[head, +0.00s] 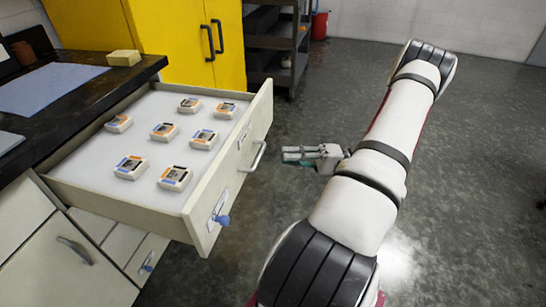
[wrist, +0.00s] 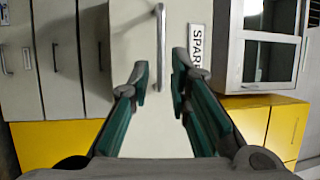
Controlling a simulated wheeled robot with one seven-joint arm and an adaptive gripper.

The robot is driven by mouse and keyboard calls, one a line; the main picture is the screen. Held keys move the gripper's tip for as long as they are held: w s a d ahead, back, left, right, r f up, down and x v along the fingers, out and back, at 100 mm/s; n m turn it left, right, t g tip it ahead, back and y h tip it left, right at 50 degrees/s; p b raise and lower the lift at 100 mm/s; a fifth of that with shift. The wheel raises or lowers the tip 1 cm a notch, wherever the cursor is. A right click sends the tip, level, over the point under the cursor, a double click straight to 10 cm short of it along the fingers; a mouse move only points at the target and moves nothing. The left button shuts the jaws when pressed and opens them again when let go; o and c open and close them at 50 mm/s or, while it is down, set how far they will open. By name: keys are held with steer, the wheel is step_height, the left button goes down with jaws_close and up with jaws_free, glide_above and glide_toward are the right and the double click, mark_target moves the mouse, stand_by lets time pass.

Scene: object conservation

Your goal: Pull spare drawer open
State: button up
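The spare drawer (head: 196,232) stands pulled out from the bench at the left of the head view. Its front (wrist: 125,25) fills the middle of the wrist view, with a label reading "SPAR" (wrist: 199,45), partly cut by my finger. The metal bar handle (head: 258,157) is on its front; in the wrist view the handle (wrist: 160,45) lines up between my fingers. My gripper (head: 285,153) is open and empty, a short gap out from the handle and not touching it. In the wrist view both fingertips (wrist: 160,75) are spread apart.
Several small white-and-orange devices (head: 164,131) lie in the drawer. Other closed drawers (head: 75,250) are below. A yellow cabinet (head: 180,40) stands behind. The floor (head: 480,170) at the right is clear.

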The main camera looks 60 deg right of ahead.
steer(key=shift+v, duration=1.45)
steer(key=shift+d, duration=0.1)
